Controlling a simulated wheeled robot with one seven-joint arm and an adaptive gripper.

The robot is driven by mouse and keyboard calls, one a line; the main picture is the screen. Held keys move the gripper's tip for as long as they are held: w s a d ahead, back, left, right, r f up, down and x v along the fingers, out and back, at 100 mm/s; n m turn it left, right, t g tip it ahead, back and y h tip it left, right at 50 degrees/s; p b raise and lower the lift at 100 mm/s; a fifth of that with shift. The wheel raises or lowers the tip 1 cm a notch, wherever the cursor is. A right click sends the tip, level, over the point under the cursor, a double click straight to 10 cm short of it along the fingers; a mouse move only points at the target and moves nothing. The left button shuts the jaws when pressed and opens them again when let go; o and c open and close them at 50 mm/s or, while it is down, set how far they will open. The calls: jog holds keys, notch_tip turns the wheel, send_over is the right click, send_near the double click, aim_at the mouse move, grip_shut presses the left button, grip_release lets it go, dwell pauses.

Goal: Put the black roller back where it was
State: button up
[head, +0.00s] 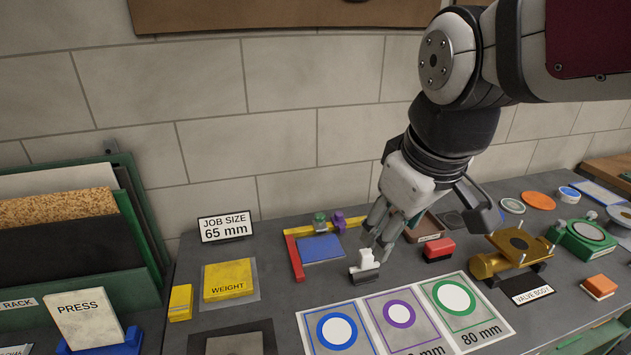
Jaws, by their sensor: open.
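A small tool with a white upright grip and a dark, roller-like lower part, which looks like the black roller (364,273), stands on the grey bench near the middle of the head view. My gripper (375,243) points down with its fingers just above and slightly right of the white grip. The fingers look apart, with nothing seen held between them. I cannot tell whether a fingertip touches the grip.
A red block (439,249) is close on the right, beside a brass valve body (511,252). A red-and-yellow corner frame with a blue plate (321,248) is left. A ring-size card (400,317) lies in front. A yellow weight (229,281) sits further left.

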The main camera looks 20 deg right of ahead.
jog(key=s+a+m+t, duration=0.1)
jog(key=s+m, duration=0.3)
jog(key=s, duration=0.2)
jog(key=shift+r+y, duration=0.15)
jog(key=shift+y, duration=0.15)
jog(key=shift+s, duration=0.1)
dwell(1.2)
